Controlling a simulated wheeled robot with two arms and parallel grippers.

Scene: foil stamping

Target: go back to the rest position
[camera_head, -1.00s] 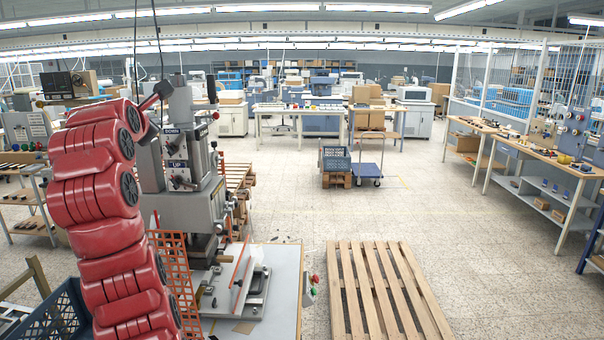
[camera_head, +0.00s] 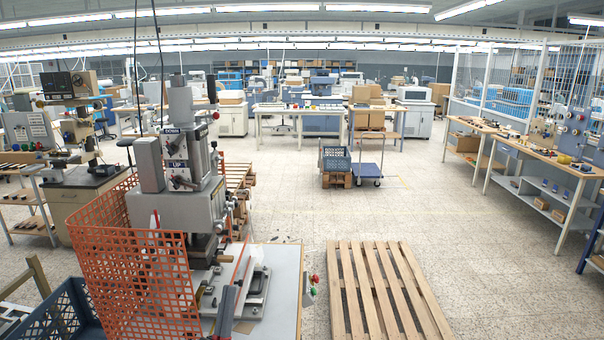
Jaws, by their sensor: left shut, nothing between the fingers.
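The red arm no longer shows in the head view. The fingers are shut and empty; the rest of the gripper is mostly out of the picture. I cannot tell how far the fingers are from the press table (camera_head: 284,290). My right gripper is not in view.
An orange mesh guard (camera_head: 130,265) stands at the left of the press. A blue crate (camera_head: 62,318) is at the lower left. A wooden pallet (camera_head: 385,290) lies on the floor to the right. Open floor (camera_head: 300,200) stretches behind it.

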